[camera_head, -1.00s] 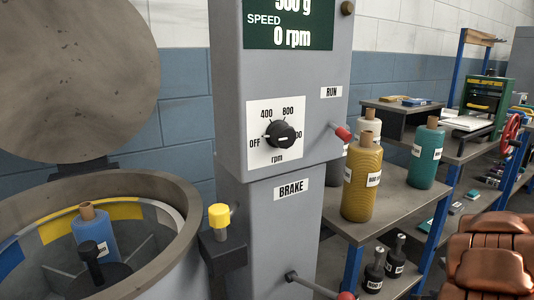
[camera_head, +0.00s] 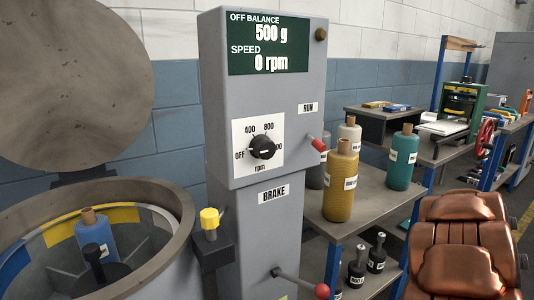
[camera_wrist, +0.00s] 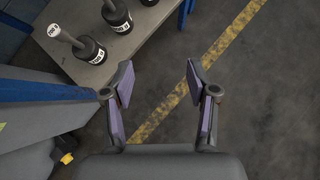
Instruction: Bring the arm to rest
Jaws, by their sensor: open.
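My gripper (camera_wrist: 158,75) shows in the wrist view with its two fingers spread wide and nothing between them. It points down over bare grey floor with a yellow line (camera_wrist: 200,87). I cannot make out the gripper in the head view.
The grey control column (camera_head: 262,95) reads 500 g off balance and 0 rpm. Left of it stands an open drum (camera_head: 165,215) holding a blue bottle (camera_head: 93,236). A table (camera_head: 385,196) bears several bottles, including a yellow one (camera_head: 340,187). Shelving (camera_head: 437,105) stands beyond.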

